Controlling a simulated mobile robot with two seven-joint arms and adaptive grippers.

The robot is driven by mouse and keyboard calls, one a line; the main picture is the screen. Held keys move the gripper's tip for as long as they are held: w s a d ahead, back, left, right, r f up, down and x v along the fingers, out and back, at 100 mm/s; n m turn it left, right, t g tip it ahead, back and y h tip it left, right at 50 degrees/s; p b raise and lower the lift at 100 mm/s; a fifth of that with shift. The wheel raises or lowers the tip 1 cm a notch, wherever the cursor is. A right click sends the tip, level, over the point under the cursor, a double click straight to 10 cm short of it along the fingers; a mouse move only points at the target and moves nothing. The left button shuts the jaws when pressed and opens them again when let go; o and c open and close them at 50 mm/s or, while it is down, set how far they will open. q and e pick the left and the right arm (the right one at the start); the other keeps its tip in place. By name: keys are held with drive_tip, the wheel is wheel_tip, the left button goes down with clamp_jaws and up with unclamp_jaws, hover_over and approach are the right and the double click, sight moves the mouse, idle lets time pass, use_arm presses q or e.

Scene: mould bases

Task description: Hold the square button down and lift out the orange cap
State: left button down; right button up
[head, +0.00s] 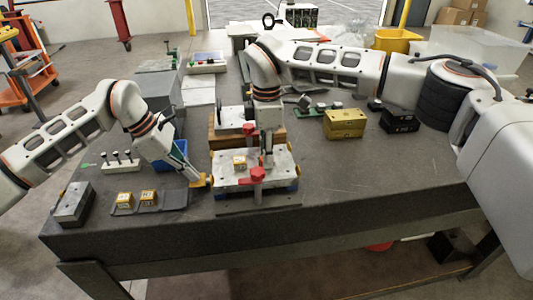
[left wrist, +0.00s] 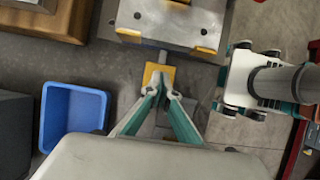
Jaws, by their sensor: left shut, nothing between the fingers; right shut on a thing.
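The mould base (head: 228,182) stands near the front middle of the bench, with a gold block and red-handled parts on its top plate. The yellow-orange square button (left wrist: 152,74) sticks out of its side on a short shaft; in the head view it is at the left side (head: 207,181). My left gripper (left wrist: 163,88) is shut and empty, its tips at the button and seemingly touching it. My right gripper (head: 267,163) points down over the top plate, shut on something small. This seems to be the orange cap, but the fingers mostly hide it.
A blue bin (left wrist: 73,118) stands beside my left gripper. A dark tray with gold blocks (head: 148,197) lies to the left. A gold box (head: 344,123) and a black box (head: 400,121) stand further back. The bench's right front is clear.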

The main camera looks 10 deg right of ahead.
use_arm(q)
drive_tip(key=shift+f, duration=0.2)
use_arm(e)
drive_tip(key=shift+s+f, duration=0.1)
drive_tip(key=shift+f, duration=0.2)
